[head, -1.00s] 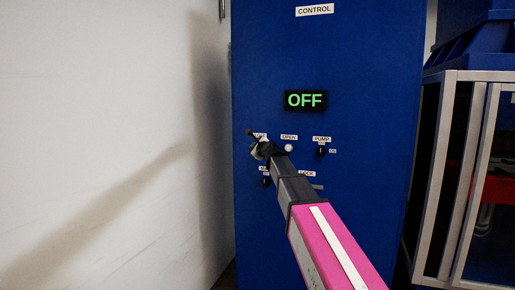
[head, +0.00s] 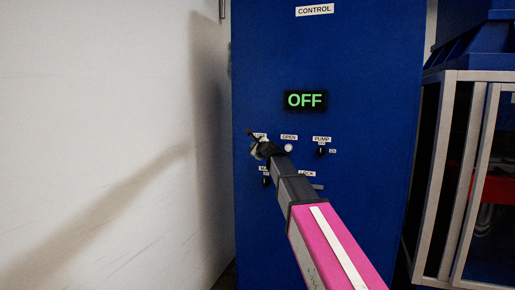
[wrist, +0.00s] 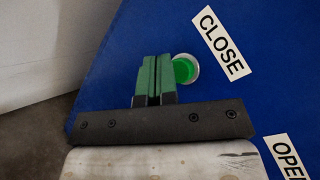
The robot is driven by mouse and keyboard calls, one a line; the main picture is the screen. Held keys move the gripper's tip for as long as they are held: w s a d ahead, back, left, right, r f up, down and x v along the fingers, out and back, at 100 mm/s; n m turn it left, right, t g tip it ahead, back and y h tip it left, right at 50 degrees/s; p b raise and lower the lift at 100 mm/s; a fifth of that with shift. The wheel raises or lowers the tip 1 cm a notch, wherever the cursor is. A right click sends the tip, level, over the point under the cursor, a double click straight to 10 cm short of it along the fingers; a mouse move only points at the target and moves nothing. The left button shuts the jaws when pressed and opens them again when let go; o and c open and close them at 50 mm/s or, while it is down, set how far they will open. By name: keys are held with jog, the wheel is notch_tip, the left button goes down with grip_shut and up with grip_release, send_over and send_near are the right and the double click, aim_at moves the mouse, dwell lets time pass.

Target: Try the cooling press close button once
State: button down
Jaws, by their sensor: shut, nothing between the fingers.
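The blue control cabinet (head: 380,60) stands ahead and carries a display (head: 305,100) that reads OFF in green. In the wrist view the close button (wrist: 184,69) is a green round cap in a pale ring, beside the CLOSE label (wrist: 222,43). My gripper (wrist: 153,60) is shut and empty, its green fingertips just left of the button in the picture and partly overlapping its ring. I cannot tell whether they touch it. In the head view my gripper (head: 254,138) hides the close button and part of its label.
A white open button (head: 288,148) sits to the right, with the PUMP switch (head: 321,151) beyond it. Lower switches and a LOCK label (head: 307,174) are partly behind my arm. A white wall (head: 100,130) is at left, a metal-framed enclosure (head: 465,76) at right.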

jog(key=shift+w+d, duration=0.1)
jog(key=shift+w, duration=0.05)
jog(key=shift+w+d, duration=0.1)
jog(key=shift+w, duration=0.15)
jog(key=shift+w+d, duration=0.15)
jog(key=shift+w, duration=0.35)
dwell(1.1)
jog(key=shift+s, duration=0.15)
jog(key=shift+s+a, duration=0.35)
jog(key=shift+s, duration=0.4)
jog(key=shift+s, duration=0.1)
jog(key=s, duration=0.1)
jog(key=s+a, duration=0.1)
jog(key=s, duration=0.2)
jog(key=shift+s+a, duration=0.25)
jog(key=shift+a, duration=0.1)
dwell(0.7)
